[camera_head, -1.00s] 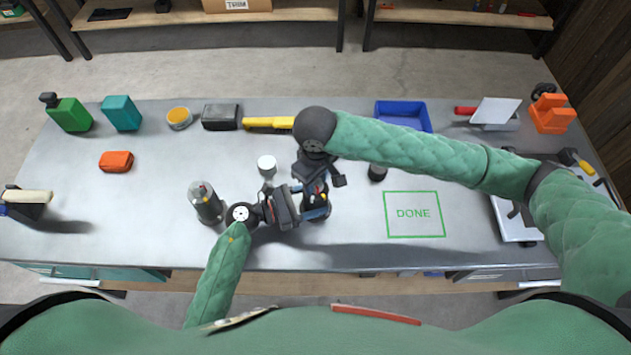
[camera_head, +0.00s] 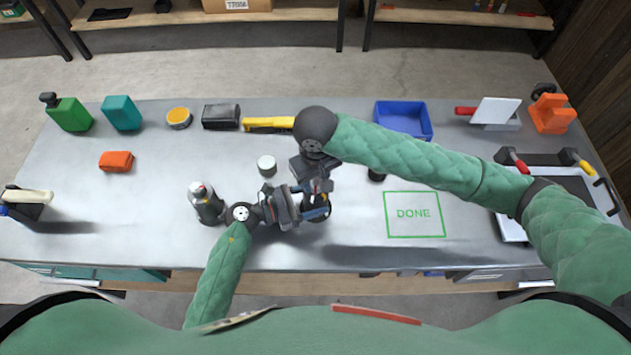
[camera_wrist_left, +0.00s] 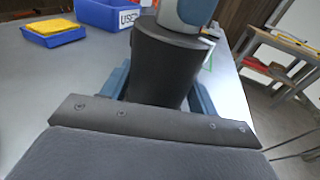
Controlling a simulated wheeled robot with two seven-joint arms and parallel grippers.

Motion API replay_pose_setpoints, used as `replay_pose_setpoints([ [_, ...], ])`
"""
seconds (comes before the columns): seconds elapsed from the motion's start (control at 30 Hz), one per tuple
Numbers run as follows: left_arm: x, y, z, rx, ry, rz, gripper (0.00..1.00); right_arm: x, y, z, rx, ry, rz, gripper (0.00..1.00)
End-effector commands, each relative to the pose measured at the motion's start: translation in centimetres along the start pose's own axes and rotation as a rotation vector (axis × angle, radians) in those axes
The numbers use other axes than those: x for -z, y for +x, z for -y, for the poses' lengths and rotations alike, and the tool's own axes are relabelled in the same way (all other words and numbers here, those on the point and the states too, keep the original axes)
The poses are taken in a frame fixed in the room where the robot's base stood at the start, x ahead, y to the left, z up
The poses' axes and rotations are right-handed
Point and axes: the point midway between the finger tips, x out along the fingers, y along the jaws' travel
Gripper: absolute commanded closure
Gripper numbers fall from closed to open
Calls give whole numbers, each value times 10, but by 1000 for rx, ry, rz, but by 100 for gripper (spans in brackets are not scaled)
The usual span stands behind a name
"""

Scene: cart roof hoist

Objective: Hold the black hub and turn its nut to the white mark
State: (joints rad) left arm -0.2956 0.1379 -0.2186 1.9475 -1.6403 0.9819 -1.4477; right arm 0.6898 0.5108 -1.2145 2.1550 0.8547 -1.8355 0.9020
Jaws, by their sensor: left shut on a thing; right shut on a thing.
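The black hub (camera_head: 318,219) stands near the table's front middle, mostly covered by my grippers in the head view. In the left wrist view the hub (camera_wrist_left: 163,70) is an upright dark cylinder between my left gripper's blue fingers. My left gripper (camera_head: 317,210) is shut on it from the left. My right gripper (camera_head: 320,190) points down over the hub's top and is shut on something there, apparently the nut. A grey-blue part (camera_wrist_left: 186,12) shows above the hub in the wrist view. I cannot make out the nut or the white mark.
A grey bottle (camera_head: 208,207) stands close to my left wrist. A white-topped jar (camera_head: 266,165) and a black cylinder (camera_head: 377,173) stand behind the hub. A green DONE square (camera_head: 414,214) to the right is empty. A blue bin (camera_head: 404,115) stands farther back.

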Motion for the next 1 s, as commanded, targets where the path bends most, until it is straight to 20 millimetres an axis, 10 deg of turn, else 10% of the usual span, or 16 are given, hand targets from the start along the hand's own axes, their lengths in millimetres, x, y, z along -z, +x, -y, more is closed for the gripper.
replay_pose_setpoints([
  [0.57,0,0,0,0,-1,-1,62,0,0,0,2,201,0,83],
  [0.6,0,0,0,0,-1,-1,62,0,0,0,0,212,-1,61],
  [0.7,0,0,0,0,-1,-1,62,0,0,0,-1,207,-1,44],
  [1.0,0,0,0,0,0,-1,62,0,-1,0,0,205,-1,44],
])
